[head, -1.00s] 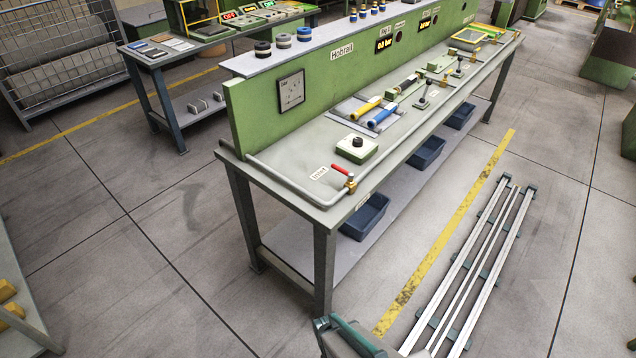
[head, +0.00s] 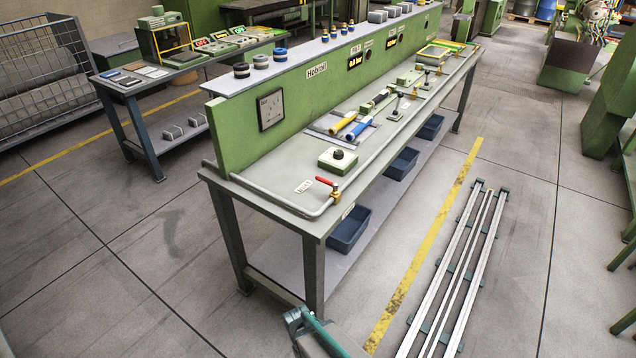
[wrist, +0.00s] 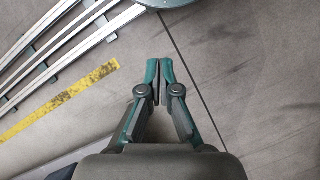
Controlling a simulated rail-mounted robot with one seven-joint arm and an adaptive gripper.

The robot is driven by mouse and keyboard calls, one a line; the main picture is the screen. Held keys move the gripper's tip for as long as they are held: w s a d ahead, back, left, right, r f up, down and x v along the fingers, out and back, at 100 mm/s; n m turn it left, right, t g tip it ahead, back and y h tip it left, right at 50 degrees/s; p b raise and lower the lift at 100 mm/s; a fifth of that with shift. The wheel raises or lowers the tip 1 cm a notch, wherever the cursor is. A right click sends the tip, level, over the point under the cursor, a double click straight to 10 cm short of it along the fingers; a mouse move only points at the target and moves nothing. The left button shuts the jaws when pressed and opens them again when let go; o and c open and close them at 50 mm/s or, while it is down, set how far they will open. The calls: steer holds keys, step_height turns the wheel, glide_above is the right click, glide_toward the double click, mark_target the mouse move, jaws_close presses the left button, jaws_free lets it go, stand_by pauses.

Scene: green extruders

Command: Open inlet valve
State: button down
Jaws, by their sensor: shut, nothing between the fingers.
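The inlet valve (head: 335,194) is a small brass fitting on a grey pipe at the near left end of the workbench (head: 300,216). Its red lever handle (head: 324,181) points to the left, roughly in line with the pipe's front run or across it; I cannot tell which. A small white label (head: 304,187) lies beside it. My gripper shows in the wrist view (wrist: 159,80), with its fingers together and nothing between them, above the floor. The valve is not in the wrist view. Part of my arm shows at the bottom of the head view, clear of the bench.
A green box with a black knob (head: 338,159) stands behind the valve on the bench. Yellow and blue handled tools (head: 343,122) lie further along. Blue bins (head: 348,232) sit on the lower shelf. Floor rails (head: 450,270) run at the right. The floor in front is clear.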

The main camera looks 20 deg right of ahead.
steer(key=w+d+r+m+t+h+b, duration=0.1)
steer(key=w+d+r+t+h, duration=0.15)
steer(key=w+r, duration=0.85)
steer(key=w+d+r+m+t+h+b, duration=0.15)
steer(key=w+r+t, duration=0.25)
steer(key=w+r, duration=0.75)
steer(key=w+d+r+m+t+h, duration=0.1)
steer(key=w+r+m, duration=0.4)
steer(key=r, duration=0.5)
steer(key=w+d+r+m+t+h, duration=0.2)
steer(key=w+d+r+m+h, duration=0.2)
steer(key=w+r, duration=0.4)
step_height(320, 180, up, 3)
steer(key=shift+w+d+r+m+b, duration=0.2)
steer(key=shift+w+d+m+b, duration=0.25)
steer(key=shift+d, duration=0.75)
steer(key=p, duration=0.5)
glide_toward(322, 180)
steer(key=x, duration=0.5)
steer(key=shift+w+d+f, duration=0.1)
steer(key=shift+w+d, duration=0.05)
steer(key=shift+x, duration=0.85)
steer(key=shift+d+f, duration=0.1)
steer(key=shift+f, duration=0.05)
